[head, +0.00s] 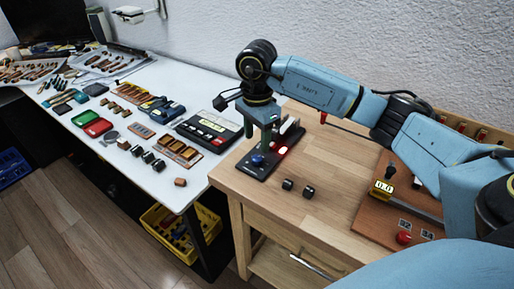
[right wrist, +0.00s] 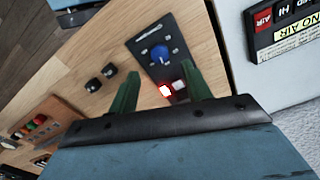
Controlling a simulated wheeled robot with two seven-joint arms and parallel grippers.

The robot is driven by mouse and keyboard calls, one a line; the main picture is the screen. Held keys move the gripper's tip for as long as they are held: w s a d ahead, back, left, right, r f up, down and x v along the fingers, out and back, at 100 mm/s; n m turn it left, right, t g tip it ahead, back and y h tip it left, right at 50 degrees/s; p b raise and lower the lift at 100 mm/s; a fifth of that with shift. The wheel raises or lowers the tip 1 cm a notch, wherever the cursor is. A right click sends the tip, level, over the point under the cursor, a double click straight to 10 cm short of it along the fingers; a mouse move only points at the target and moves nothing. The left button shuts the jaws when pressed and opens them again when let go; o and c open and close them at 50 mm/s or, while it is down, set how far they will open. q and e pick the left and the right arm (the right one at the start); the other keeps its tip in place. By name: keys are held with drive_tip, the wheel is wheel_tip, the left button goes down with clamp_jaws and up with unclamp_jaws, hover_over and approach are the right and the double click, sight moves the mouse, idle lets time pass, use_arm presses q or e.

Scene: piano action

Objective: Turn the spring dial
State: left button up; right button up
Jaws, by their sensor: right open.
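The spring dial is a blue round knob (head: 257,160) on a small dark panel (head: 252,172) at the left end of the wooden table. In the right wrist view the blue knob (right wrist: 160,54) shows near the panel's upper part, with a white mark beside it. My right gripper (head: 261,139) points down over the panel, its green fingers spread. I cannot tell the exact height above the knob. My left gripper is not in view.
Two small black blocks (head: 298,188) lie nearby on the wooden table (head: 295,222). A brown board (head: 372,222) with a yellow display is at right. A white table (head: 100,165) with many parts is at left.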

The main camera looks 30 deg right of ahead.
sight(257, 157)
wheel_tip(257, 157, up, 7)
idle(0.3)
drive_tip(key=shift+r, duration=0.1)
idle(0.4)
